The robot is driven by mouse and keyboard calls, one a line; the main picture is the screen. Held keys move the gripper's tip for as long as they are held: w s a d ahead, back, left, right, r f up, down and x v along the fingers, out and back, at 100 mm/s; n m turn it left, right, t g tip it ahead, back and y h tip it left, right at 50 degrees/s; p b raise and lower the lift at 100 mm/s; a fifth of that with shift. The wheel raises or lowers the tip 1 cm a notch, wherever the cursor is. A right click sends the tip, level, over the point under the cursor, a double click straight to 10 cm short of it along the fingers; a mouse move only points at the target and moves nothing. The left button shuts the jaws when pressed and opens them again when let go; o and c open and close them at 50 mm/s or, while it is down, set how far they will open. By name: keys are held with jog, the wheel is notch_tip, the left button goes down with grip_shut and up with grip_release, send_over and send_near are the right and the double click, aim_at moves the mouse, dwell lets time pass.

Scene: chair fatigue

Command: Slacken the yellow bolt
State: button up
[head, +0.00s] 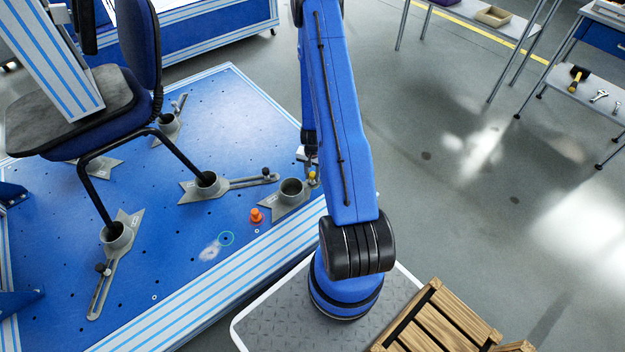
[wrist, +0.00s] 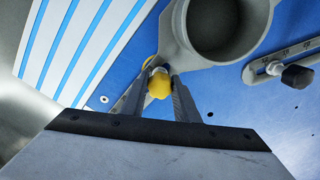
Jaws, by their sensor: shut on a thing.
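The yellow bolt (wrist: 158,83) has a lobed yellow knob and sits beside the grey clamp cup (wrist: 222,22) in the wrist view. My gripper (wrist: 158,76) has its two dark fingers shut on the knob, one on each side, with yellow showing between and around them. In the head view the yellow bolt (head: 313,177) is a small spot at the right edge of the empty grey clamp (head: 290,192), near the platform's corner. My arm hides most of my gripper there.
The blue platform (head: 235,130) has a striped edge. A chair (head: 75,125) stands on it with legs in clamp cups. An orange knob (head: 256,215) stands near the front. A wooden crate (head: 435,320) is at lower right. Open grey floor lies right.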

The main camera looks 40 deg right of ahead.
jog(key=shift+n, duration=0.8)
jog(key=o, duration=0.6)
notch_tip(320, 180, up, 17)
jog(key=shift+r, duration=0.2)
dwell(0.3)
